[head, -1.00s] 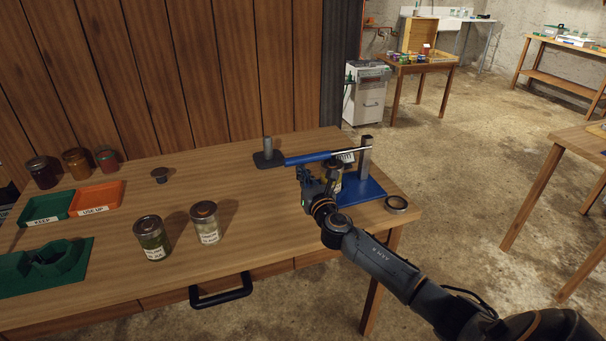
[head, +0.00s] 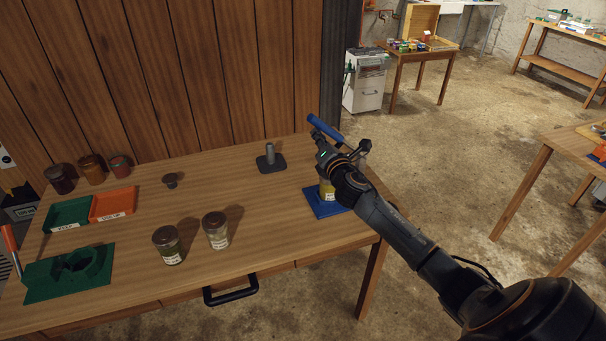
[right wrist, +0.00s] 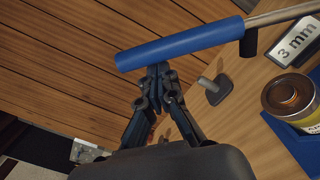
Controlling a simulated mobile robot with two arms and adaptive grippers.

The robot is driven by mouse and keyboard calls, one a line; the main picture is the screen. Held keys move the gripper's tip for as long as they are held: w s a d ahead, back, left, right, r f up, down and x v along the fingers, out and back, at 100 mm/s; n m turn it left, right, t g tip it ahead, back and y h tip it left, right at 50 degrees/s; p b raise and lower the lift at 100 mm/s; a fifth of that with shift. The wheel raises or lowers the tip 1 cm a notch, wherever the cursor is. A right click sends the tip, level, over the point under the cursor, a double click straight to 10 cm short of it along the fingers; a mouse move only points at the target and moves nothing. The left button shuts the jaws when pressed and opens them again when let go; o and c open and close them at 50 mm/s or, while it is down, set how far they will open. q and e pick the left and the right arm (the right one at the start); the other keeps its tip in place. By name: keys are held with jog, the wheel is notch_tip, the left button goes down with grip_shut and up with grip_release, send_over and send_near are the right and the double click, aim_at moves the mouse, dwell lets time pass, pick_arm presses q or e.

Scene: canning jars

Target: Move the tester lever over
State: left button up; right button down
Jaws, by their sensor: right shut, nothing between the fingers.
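The tester's lever has a blue handle (head: 324,128), which points up and toward the back left; it also crosses the top of the right wrist view (right wrist: 180,45), where its metal rod runs to the right. The tester's blue base (head: 316,209) sits at the table's right end, partly behind my arm. A jar with yellow contents (head: 326,192) stands on it. My right gripper (head: 325,150) is at the lever, just below the handle. In the right wrist view its closed fingertips (right wrist: 158,72) are at the handle's side, touching or nearly so, with nothing between them.
A grey post on a dark pad (head: 271,163) stands left of the tester. Two lidded jars (head: 168,245) (head: 216,230) stand near the front edge. A green tray (head: 68,215), an orange tray (head: 112,204) and a green fixture (head: 70,272) are at left.

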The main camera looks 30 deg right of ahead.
pick_arm(q)
notch_tip(320, 180, up, 6)
jog(key=p, duration=0.5)
pick_arm(e)
jog(key=s+d+r+m, duration=0.2)
jog(key=d+r+m, duration=0.3)
jog(key=d+r, duration=0.2)
jog(key=shift+d+m, duration=0.4)
jog(key=shift+d, duration=0.35)
jog(key=shift+f, duration=0.1)
